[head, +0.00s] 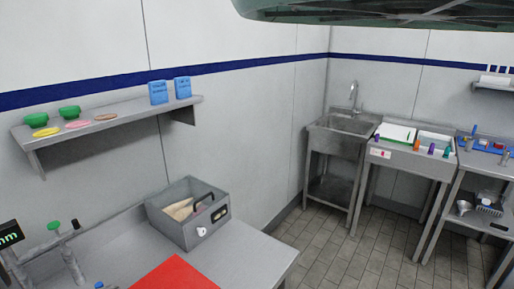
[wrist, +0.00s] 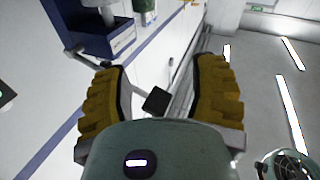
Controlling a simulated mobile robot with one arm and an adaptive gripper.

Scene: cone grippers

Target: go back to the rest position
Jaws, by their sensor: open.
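My gripper (wrist: 160,68) shows in the wrist view with its two ribbed yellow fingers spread wide apart. It is open and holds nothing. A small black block (wrist: 157,100) appears in the gap between the fingers, beyond them; I cannot tell what it is. The head view does not show my gripper.
A grey table (head: 240,258) with a grey bin (head: 184,240) and a red mat (head: 178,273) stands at the front. A wall shelf (head: 108,124) is above it. A sink (head: 345,124) and a steel table (head: 412,158) stand at the back. Tiled floor (head: 385,235) between them is clear.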

